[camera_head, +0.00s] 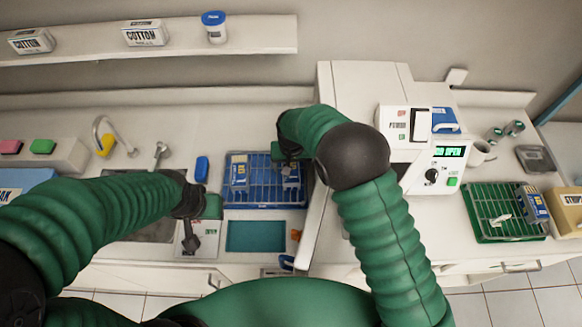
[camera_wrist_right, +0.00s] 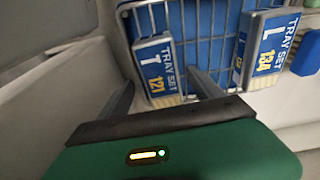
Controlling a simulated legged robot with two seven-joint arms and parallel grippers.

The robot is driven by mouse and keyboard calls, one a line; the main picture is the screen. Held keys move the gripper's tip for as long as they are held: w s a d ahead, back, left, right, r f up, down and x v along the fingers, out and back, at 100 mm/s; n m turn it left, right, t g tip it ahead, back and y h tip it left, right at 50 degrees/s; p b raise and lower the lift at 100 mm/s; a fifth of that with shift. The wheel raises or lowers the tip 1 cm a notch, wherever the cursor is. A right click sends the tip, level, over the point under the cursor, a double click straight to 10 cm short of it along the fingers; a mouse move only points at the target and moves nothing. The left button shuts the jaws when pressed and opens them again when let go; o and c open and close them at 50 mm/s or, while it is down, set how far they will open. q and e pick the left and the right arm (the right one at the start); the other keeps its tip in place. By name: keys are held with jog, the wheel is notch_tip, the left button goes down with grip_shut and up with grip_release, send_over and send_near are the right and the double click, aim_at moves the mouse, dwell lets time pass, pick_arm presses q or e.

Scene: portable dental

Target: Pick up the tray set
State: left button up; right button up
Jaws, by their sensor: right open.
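A blue wire basket (camera_head: 264,195) on the counter holds two blue-and-white tray set boxes. One box (camera_head: 239,174) stands at its left; the other (camera_head: 291,178) is at its right, partly under my right gripper (camera_head: 287,160). In the right wrist view, the box marked T 121 (camera_wrist_right: 154,70) lies between the two spread fingers of my right gripper (camera_wrist_right: 164,90), with no clear grip on it. The box marked L 134 (camera_wrist_right: 264,50) lies apart at right. My left gripper (camera_head: 190,232) hangs over a small white device left of the basket; its jaws are unclear.
A white machine (camera_head: 425,150) with a green display stands right of the basket. A green wire basket (camera_head: 490,215) holds another blue box (camera_head: 533,205). A sink with a faucet (camera_head: 108,135) is at left.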

jog(key=shift+w+a+f, duration=0.15)
jog(key=shift+f, duration=0.3)
jog(key=shift+w+a+f, duration=0.1)
jog(key=shift+a+f, duration=0.05)
jog(key=shift+f, duration=0.25)
jog(key=shift+d+r, duration=0.1)
jog(key=shift+d, duration=0.15)
jog(key=c, duration=0.7)
jog(key=shift+a, duration=0.15)
grip_shut()
